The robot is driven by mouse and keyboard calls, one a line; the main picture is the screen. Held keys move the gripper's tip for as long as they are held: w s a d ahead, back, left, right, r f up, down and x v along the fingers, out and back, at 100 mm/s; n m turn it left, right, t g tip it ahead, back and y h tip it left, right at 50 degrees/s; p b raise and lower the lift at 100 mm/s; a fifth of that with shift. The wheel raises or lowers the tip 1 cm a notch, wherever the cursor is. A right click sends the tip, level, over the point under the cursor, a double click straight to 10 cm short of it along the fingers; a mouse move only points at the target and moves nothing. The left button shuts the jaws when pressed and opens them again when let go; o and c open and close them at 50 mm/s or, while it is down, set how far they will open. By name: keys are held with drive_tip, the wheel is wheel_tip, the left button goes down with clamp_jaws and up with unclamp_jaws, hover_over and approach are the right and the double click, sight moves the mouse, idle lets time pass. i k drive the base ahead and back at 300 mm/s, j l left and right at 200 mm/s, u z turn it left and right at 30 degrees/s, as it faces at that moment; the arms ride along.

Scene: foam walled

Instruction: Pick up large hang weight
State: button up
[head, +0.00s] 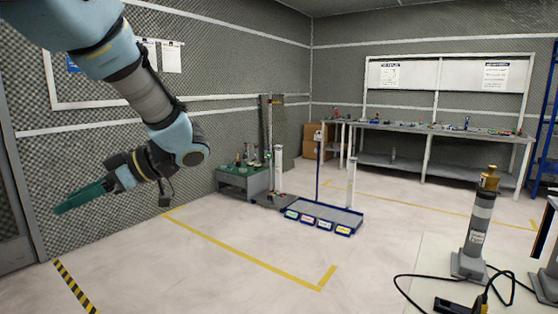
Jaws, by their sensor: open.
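My gripper (82,198) hangs at the left in the head view, with long green fingers pointing down and left in free air. It is open and holds nothing that I can see. I cannot single out the large hang weight with certainty. Several small objects (246,158), some brass-coloured, stand on a low green-topped table (232,172) by the left wall, too small to tell apart. A brass piece (489,178) sits on top of a grey cylinder (478,225) at the right front. My gripper is far from both places.
A blue-edged platform (345,215) with coloured labels and a post stands mid-floor. A long workbench (440,129) with small items lines the back wall. A white table (436,262) with black cables is at the right front. The floor (200,265) at left front is clear.

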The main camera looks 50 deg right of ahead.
sight(489, 180)
drive_tip(key=i+j+z, duration=0.1)
drive_tip(key=i, duration=0.45)
drive_tip(key=i+j+z, duration=0.15)
drive_tip(key=i, duration=0.4)
drive_tip(key=i+l+z, duration=0.1)
drive_tip(key=z, duration=0.3)
drive_tip(key=i+z, duration=0.55)
drive_tip(key=z, duration=0.25)
drive_tip(key=i+j+z, duration=0.1)
drive_tip(key=z, duration=0.3)
drive_tip(key=i+l+z, duration=0.2)
drive_tip(key=i+z, duration=0.65)
drive_tip(key=i+j+z, duration=0.15)
drive_tip(key=i+z, duration=0.25)
drive_tip(key=i+l+z, duration=0.5)
drive_tip(key=i, duration=0.25)
drive_tip(key=i+z, duration=0.2)
drive_tip(key=i, duration=0.2)
